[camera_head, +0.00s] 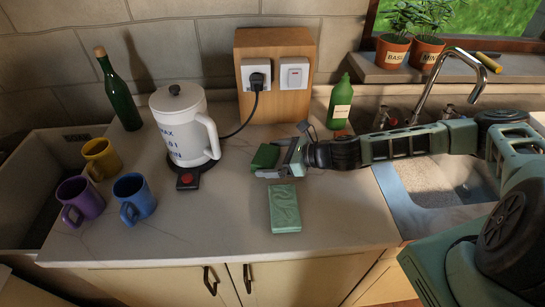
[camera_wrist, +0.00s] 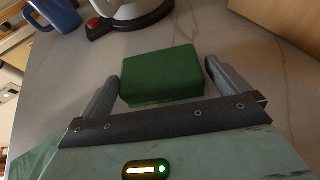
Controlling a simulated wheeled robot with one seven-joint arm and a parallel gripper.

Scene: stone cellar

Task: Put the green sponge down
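The green sponge (camera_head: 265,156) is a dark green block over the counter, right of the white kettle. In the wrist view the green sponge (camera_wrist: 161,76) lies between the two fingers of my gripper (camera_wrist: 163,82) and fills nearly all the space between them. In the head view my gripper (camera_head: 268,166) reaches in from the right, low over the worktop, with its fingers at the sponge. The sponge's near end is partly hidden by my gripper. I cannot tell whether its underside touches the counter.
A pale green folded cloth (camera_head: 284,208) lies on the counter in front. A white kettle (camera_head: 184,125), purple mug (camera_head: 80,200), yellow mug (camera_head: 101,158), blue mug (camera_head: 134,198) and dark bottle (camera_head: 118,92) stand left. A green bottle (camera_head: 340,104) stands behind; the sink (camera_head: 440,190) is right.

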